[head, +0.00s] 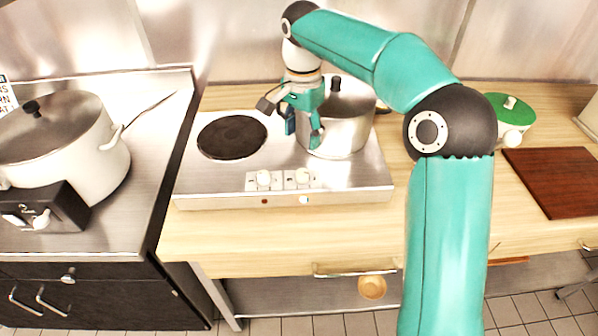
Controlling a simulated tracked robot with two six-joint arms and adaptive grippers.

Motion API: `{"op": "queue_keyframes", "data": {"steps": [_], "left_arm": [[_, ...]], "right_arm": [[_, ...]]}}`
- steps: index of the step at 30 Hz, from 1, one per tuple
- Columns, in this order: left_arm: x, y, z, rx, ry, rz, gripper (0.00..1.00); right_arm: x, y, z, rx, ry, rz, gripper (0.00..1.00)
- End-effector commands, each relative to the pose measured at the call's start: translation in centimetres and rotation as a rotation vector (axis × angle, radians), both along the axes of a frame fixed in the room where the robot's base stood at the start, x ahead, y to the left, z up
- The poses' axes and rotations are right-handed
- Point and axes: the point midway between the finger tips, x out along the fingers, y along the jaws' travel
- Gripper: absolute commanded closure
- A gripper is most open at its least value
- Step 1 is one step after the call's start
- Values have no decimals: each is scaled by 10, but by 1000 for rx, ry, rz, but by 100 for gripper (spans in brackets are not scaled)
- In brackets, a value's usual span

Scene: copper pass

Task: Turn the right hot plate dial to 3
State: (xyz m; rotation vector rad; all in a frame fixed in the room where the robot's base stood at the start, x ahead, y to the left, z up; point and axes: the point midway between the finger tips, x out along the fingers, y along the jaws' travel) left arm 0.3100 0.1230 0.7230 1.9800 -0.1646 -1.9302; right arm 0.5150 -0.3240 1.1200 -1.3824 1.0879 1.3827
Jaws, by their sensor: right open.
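The steel hot plate (225,190) stands on the wooden counter. Two white dials sit side by side on its front panel: the left dial (264,177) and the right dial (303,176). Their number marks are too small to read. My right gripper (291,122) points down above the hot plate, behind the dials and apart from them. It is open, with nothing seen between its fingers. It partly covers the steel pot (345,132) on the right burner. My left gripper is not in view.
The left burner (232,137) is bare and black. A white pot (85,150) stands at the left on a steel counter. A green-lidded pot (510,108) and a brown cutting board (555,180) lie at the right. The wooden counter (230,245) in front of the hot plate is clear.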

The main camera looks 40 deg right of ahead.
Motion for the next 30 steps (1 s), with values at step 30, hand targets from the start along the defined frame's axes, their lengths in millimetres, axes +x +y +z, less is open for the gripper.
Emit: {"op": "queue_keyframes", "data": {"steps": [30], "left_arm": [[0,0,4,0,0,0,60]], "right_arm": [[0,0,-117,1,0,0,40]]}}
